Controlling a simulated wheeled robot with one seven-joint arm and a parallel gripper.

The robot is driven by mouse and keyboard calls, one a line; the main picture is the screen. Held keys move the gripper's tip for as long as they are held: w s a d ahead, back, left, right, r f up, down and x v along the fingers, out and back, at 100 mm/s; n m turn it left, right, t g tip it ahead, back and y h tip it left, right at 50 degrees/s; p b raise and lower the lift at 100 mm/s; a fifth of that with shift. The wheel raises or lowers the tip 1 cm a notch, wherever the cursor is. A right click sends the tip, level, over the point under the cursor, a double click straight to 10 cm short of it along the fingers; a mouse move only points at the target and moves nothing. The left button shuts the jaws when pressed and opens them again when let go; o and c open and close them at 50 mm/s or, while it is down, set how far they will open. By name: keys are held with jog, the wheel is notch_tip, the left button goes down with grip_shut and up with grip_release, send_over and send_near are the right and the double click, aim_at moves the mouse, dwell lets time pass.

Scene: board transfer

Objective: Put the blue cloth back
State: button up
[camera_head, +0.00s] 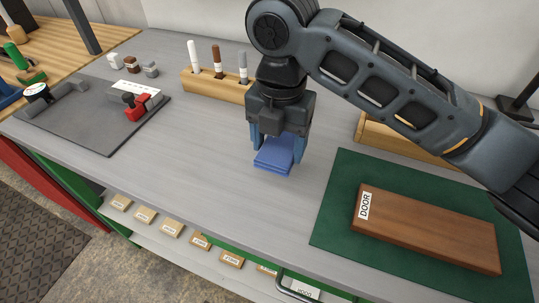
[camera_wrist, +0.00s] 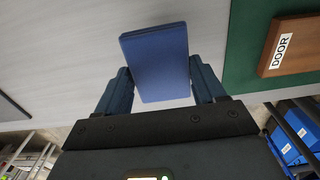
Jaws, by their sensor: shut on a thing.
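The blue cloth (camera_head: 273,157) is a folded flat stack, held between the fingers of my gripper (camera_head: 275,148) above the grey bench, left of the green mat. In the wrist view the cloth (camera_wrist: 156,62) fills the space between the two blue fingertips of my gripper (camera_wrist: 160,85). The gripper is shut on it. I cannot tell exactly how high the cloth is above the bench top.
A brown board labelled DOOR (camera_head: 428,228) lies on the green mat (camera_head: 335,215) at right. A wooden block holding several markers (camera_head: 218,84) stands behind. A dark mat (camera_head: 75,120) with tools is at left. The grey bench (camera_head: 190,150) is clear between the mats.

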aim_at(270, 160)
jog(key=shift+w+a+f, duration=0.1)
jog(key=shift+a+f, duration=0.3)
jog(key=shift+a, duration=0.3)
jog(key=shift+f, duration=0.2)
jog(key=shift+f+p, duration=0.35)
jog(key=shift+f, duration=1.5)
jog(key=shift+f, duration=0.2)
jog(key=o, duration=1)
jog(key=shift+r, duration=0.1)
notch_tip(270, 160, up, 12)
jog(key=shift+r+b, duration=0.15)
jog(key=shift+b, duration=0.4)
